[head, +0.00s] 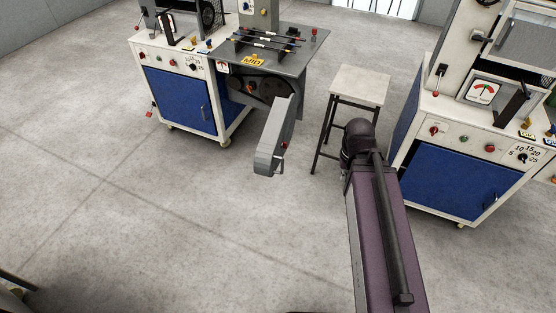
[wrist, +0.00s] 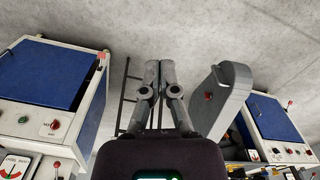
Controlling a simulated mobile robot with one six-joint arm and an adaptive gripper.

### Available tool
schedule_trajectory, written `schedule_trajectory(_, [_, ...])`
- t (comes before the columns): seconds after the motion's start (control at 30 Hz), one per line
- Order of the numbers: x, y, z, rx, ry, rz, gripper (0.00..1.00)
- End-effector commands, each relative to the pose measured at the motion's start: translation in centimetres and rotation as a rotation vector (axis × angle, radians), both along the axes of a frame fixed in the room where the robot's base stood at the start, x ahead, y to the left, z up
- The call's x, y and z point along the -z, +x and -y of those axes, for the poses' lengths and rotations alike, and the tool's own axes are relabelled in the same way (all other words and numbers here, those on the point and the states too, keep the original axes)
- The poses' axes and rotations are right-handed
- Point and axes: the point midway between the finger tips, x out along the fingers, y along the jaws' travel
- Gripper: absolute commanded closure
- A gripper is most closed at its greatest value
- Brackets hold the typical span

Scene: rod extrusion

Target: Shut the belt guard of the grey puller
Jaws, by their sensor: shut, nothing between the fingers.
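My gripper is shut and empty. In the head view my arm hides the gripper.
A stool (head: 358,88) stands between the puller and a blue-doored cabinet machine (head: 465,170) on the right, close to my arm. Another blue-doored machine (head: 180,100) adjoins the puller on the left. The floor in front and left of the guard is clear.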

Motion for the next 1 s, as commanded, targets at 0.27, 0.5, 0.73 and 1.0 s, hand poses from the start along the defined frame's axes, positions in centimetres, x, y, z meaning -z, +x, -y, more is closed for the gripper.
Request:
schedule_trajectory(0.27, [0.9, 0.4, -0.3, 0.002, 0.022, 0.002, 1.0])
schedule_trajectory(0.5, [4.0, 1.9, -1.8, 0.016, 0.116, 0.008, 1.0])
schedule_trajectory(0.73, [7.9, 4.1, -3.9, 0.029, 0.266, 0.02, 1.0])
schedule_trajectory(1.0, [11.9, 6.8, -6.2, 0.049, 0.455, 0.037, 1.0])
